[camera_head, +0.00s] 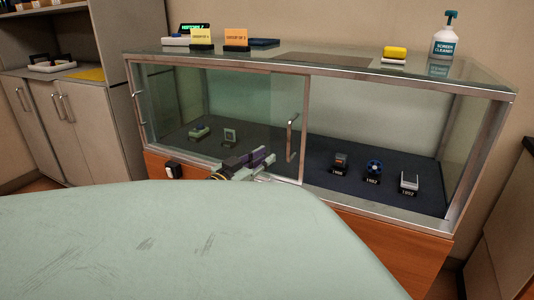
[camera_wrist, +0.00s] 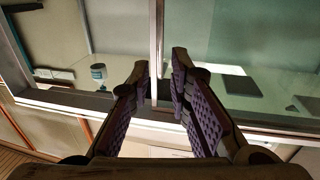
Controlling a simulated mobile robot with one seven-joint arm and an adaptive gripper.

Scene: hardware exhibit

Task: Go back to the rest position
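My gripper (camera_head: 268,155) is in front of the lower part of the glass display case (camera_head: 390,80), left of the door's vertical metal handle (camera_head: 292,138). In the wrist view, its two purple-padded fingers (camera_wrist: 160,68) are apart, with a gap between the tips. A vertical metal bar (camera_wrist: 156,40) shows in line with that gap. I cannot tell its distance, but the fingers do not close on it. The glass sliding door (camera_head: 250,110) covers the left half of the case; the right half looks open. My arm behind the gripper is mostly hidden.
Inside the case at right stand three small exhibits (camera_head: 374,168); two more (camera_head: 229,136) stand behind the glass at left. A cleaner bottle (camera_head: 445,38), yellow sponge (camera_head: 395,52) and cards (camera_head: 236,38) stand on top. A shelf cabinet (camera_head: 75,115) is at left.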

